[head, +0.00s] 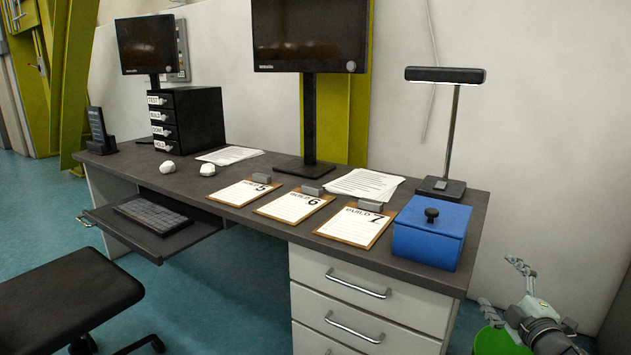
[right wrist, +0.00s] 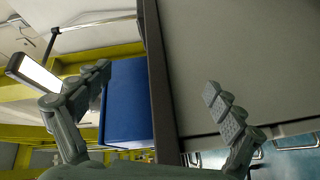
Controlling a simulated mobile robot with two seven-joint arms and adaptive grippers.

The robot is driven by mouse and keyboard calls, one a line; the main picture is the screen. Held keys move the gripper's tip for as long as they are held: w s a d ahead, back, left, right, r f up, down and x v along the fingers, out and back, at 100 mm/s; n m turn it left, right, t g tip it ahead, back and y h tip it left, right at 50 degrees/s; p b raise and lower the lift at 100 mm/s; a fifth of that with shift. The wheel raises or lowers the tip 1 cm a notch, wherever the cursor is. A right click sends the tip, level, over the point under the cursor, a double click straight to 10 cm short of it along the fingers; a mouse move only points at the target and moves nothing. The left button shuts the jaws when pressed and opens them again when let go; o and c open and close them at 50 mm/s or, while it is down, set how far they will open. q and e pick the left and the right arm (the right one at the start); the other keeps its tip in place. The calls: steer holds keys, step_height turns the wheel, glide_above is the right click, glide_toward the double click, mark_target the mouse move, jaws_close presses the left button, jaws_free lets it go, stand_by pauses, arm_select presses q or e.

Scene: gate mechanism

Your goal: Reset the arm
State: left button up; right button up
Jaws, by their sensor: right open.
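My right gripper (head: 498,283) is at the lower right of the head view, beyond the desk's right end. It is open and empty, with its two fingers spread. In the right wrist view my right gripper (right wrist: 156,80) also shows with fingers wide apart. The blue lidded box (right wrist: 127,108) and the desk edge appear between and beyond them, and I see no grip on either. In the head view the blue box (head: 430,240) stands on the desk's right end, its lid on, to the left of the gripper. My left gripper is not in view.
The dark-topped desk (head: 240,212) holds clipboards (head: 355,228), a lamp (head: 447,76), monitors (head: 310,35) and a drawer unit (head: 190,118). A green bin (head: 495,343) is on the floor below my right gripper. A black stool (head: 65,300) stands at lower left.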

steer(key=s+a+f+m+g+h, duration=0.1)
steer(key=s+a+f+m+g, duration=0.3)
steer(key=s+f, duration=0.5)
steer(key=s+a+f+m+g+h, duration=0.1)
steer(key=s+a+f+m+g, duration=0.3)
steer(key=s+f, duration=0.55)
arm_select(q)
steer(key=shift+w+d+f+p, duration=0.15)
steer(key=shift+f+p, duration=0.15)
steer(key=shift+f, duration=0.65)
arm_select(e)
steer(key=s+a+f+m+g+y, duration=0.1)
steer(key=s+a+f+m+g, duration=0.1)
steer(key=s, duration=0.6)
steer(key=s+a+f+m+g, duration=0.1)
steer(key=s+a+f+g, duration=0.3)
steer(key=s+a+f, duration=0.2)
steer(key=s+a, duration=0.1)
steer(key=s, duration=0.1)
steer(key=shift+s+m+y, duration=0.3)
steer(key=shift+m+y, duration=0.1)
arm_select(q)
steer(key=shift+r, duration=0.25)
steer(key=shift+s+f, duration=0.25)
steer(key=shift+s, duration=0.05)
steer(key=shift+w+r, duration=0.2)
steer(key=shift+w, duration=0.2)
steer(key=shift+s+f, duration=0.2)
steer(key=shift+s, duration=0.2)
